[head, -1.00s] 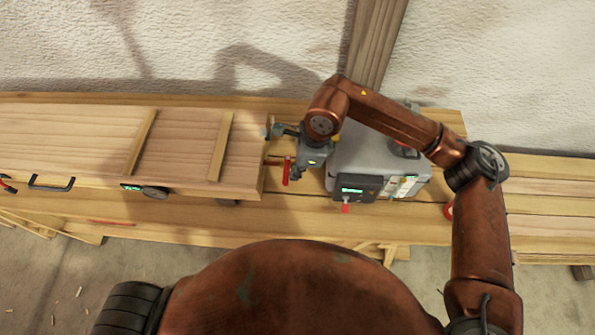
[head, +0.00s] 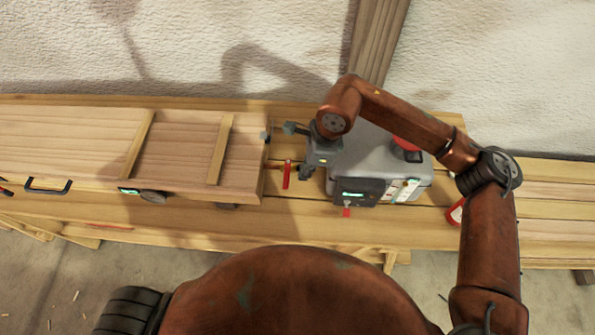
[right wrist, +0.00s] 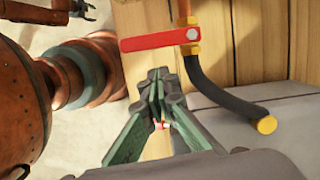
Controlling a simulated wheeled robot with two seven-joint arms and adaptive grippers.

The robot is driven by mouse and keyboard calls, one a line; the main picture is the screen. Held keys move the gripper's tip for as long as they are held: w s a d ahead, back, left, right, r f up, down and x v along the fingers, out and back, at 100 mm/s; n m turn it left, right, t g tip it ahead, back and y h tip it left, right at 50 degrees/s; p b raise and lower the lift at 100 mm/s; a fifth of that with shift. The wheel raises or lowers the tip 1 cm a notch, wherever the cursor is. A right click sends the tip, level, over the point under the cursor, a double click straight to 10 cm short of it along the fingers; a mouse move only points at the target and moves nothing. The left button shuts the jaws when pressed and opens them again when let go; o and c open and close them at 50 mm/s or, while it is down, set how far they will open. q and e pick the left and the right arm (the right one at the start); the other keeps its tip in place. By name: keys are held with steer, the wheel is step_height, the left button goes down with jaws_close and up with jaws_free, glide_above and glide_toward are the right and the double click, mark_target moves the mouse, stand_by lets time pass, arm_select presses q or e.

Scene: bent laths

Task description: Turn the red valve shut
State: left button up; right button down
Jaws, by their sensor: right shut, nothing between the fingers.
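The red valve lever (head: 286,175) sits between the wooden box's end and the grey machine. In the right wrist view the red lever (right wrist: 160,40) is on a brass fitting (right wrist: 190,35) and lies crosswise to the copper pipe (right wrist: 184,8). A black hose (right wrist: 222,95) with a brass-coloured end leads off from the fitting. My right gripper (head: 306,174) is just right of the lever, apart from it. In the right wrist view my right gripper (right wrist: 156,78) is shut and empty, its tips below the lever. My left gripper is not in the head view.
The grey machine (head: 372,155) with a dark panel (head: 358,192) and a red dome (head: 406,146) stands close to the right of my gripper. The long wooden box (head: 190,150) lies to the left. A red object (head: 456,212) shows beside my right arm. A post (head: 376,45) rises behind.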

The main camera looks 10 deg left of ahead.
steer(key=d+v, duration=0.1)
steer(key=v, duration=0.9)
steer(key=shift+s+d, duration=0.2)
steer(key=shift+d, duration=0.15)
